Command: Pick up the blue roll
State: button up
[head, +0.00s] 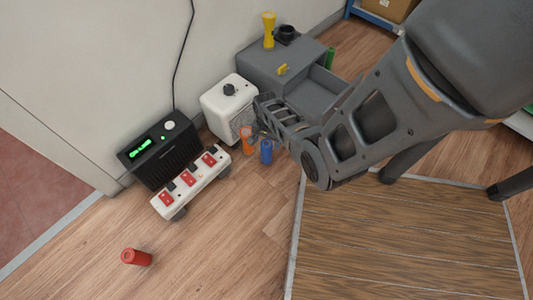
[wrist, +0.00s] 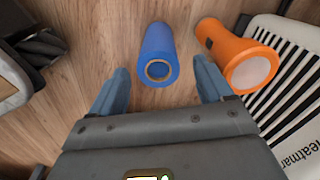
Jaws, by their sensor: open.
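The blue roll (wrist: 156,48) lies between and just ahead of my open fingertips in the wrist view, its hollow end facing me. It also shows in the head view as a small blue cylinder (head: 266,151) on the wood floor. My gripper (wrist: 160,85) is open and empty, with one finger on each side of the roll's line. In the head view my gripper (head: 262,128) is partly hidden by my own arm, close to the roll. I cannot tell the exact gap between fingers and roll.
An orange flashlight (wrist: 235,50) is close to the right finger, beside a white heater (wrist: 290,75). A power strip (head: 190,186), a black device with green display (head: 160,152) and a grey drawer unit (head: 265,65) stand nearby. A red cylinder (head: 136,257) is on open floor.

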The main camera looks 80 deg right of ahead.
aim_at(266, 152)
notch_tip(266, 152, down, 4)
jog(key=b, duration=0.2)
jog(key=shift+a+f+b, duration=0.1)
jog(key=shift+f+b, duration=0.1)
jog(key=shift+b, duration=0.1)
jog(key=shift+r, duration=0.1)
jog(key=shift+c, duration=0.3)
jog(key=c, duration=1.2)
jog(key=shift+o, duration=0.2)
